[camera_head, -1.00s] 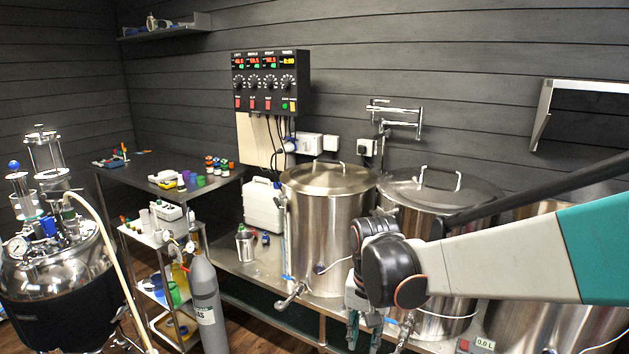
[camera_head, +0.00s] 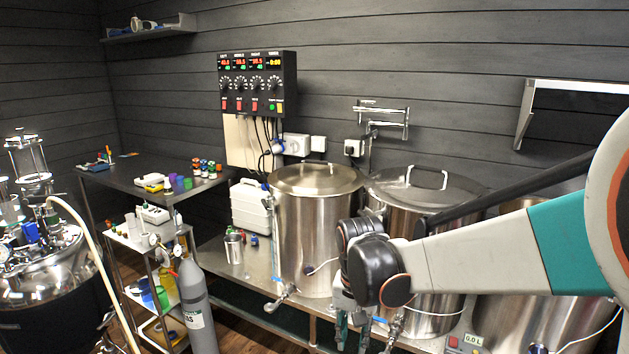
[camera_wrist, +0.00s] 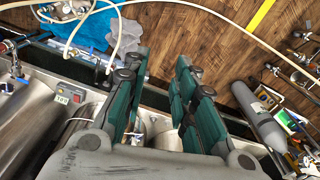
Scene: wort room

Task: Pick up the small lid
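Two steel lids with bar handles show in the head view. The smaller lid (camera_head: 315,178) lies on the left pot (camera_head: 312,235), and a wider lid (camera_head: 425,188) lies on the middle pot (camera_head: 395,222). Which one the task means is not certain, but the left one looks smaller. My gripper (camera_head: 351,340) points down in front of the pots, below the level of both lids and apart from them. In the wrist view my gripper (camera_wrist: 158,70) has its green fingers spread apart with nothing between them. No lid can be made out there.
A steel bench (camera_head: 225,262) carries the pots, a white canister (camera_head: 250,208) and a small steel flask (camera_head: 234,247). A grey gas cylinder (camera_head: 196,305) and a trolley (camera_head: 150,245) stand at the left. A control panel (camera_head: 258,82) hangs above. The wood floor (camera_wrist: 180,40) has hoses over it.

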